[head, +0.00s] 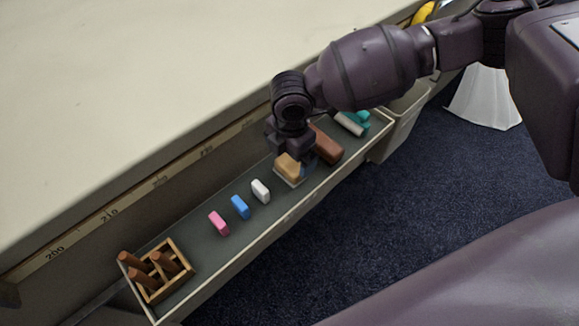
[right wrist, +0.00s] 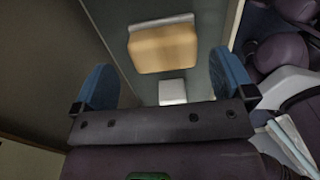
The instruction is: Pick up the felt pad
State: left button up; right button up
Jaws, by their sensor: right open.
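The felt pad (head: 288,168) looks like a tan block with a pale grey layer along one side. It lies in the narrow grey tray beside the table. It also shows in the right wrist view (right wrist: 163,48), with its grey edge at the top. My right gripper (head: 302,158) is over the tray at the pad and partly hides it in the head view. In the right wrist view its two blue fingers (right wrist: 165,66) are apart, one to each side of the pad, with gaps and nothing held. My left gripper is not in view.
The tray (head: 222,263) also holds a white block (head: 260,191), a blue block (head: 240,207), a pink block (head: 219,223) and a wooden box (head: 187,278) with brown pegs. A brown block (head: 326,144) lies close beyond the pad. The table's side (head: 60,258) borders the tray.

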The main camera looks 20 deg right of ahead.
aim_at(291, 163)
jog(key=f, duration=0.3)
jog(key=f+b, duration=0.1)
jog(key=shift+s+f, duration=0.15)
jog(key=shift+s, duration=0.1)
jog(key=shift+f, duration=0.1)
jog(key=c, duration=0.9)
jog(key=shift+r, duration=0.2)
pick_arm(q)
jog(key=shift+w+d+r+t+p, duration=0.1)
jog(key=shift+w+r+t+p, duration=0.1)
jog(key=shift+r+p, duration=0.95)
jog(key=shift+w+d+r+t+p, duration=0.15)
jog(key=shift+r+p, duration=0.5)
jog(key=shift+p, duration=1)
pick_arm(e)
notch_tip(291, 163, up, 20)
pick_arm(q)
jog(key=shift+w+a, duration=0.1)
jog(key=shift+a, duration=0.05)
